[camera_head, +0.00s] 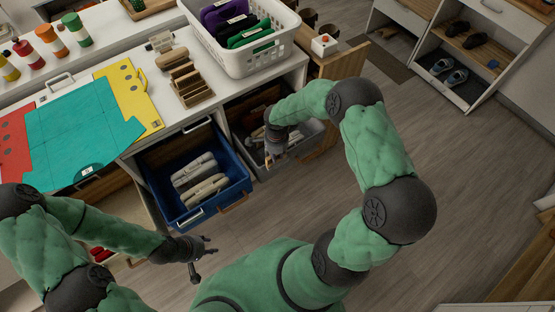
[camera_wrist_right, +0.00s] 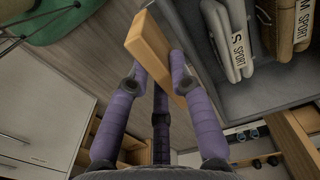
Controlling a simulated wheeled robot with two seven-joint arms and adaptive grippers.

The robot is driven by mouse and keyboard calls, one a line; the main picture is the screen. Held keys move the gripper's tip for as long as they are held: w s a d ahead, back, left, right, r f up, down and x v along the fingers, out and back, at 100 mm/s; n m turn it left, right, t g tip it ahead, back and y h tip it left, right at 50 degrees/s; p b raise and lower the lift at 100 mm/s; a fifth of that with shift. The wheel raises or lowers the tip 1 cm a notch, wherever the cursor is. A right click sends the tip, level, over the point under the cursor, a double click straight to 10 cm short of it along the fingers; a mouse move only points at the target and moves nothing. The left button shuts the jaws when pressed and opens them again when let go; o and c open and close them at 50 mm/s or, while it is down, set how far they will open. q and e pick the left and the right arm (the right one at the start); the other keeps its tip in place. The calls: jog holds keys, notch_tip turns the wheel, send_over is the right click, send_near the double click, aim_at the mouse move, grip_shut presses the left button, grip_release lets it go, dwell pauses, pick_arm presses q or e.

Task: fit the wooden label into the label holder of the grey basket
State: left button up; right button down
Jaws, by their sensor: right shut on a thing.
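The wooden label (camera_wrist_right: 151,48) is a plain light-wood strip, seen in the right wrist view, clamped between the purple fingers of my right gripper (camera_wrist_right: 165,75). In the head view my right gripper (camera_head: 274,152) is at the front left of the grey basket (camera_head: 307,152), on the lower shelf. The basket (camera_wrist_right: 270,100) also shows in the wrist view, to the right of the label. The label looks apart from it. The label holder cannot be made out. My left gripper (camera_head: 204,258) is open and empty, in front of the blue basket.
A blue basket (camera_head: 240,186) with rolled bundles is pulled out left of the grey one. Grey bundles marked SPORT (camera_wrist_right: 238,45) lie in the grey basket. A white basket (camera_head: 240,60) and a wooden rack (camera_head: 192,88) stand on the countertop. The floor at right is clear.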

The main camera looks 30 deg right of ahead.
aim_at(278, 158)
jog(key=shift+w+d+f, duration=0.25)
jog(key=shift+f, duration=0.1)
jog(key=shift+w+d+f+b, duration=0.1)
jog(key=shift+d+f+b, duration=0.1)
jog(key=shift+f+b, duration=1.15)
jog(key=shift+f+p, duration=0.3)
jog(key=shift+f, duration=0.1)
jog(key=shift+f, duration=0.15)
jog(key=c, duration=1.1)
grip_release()
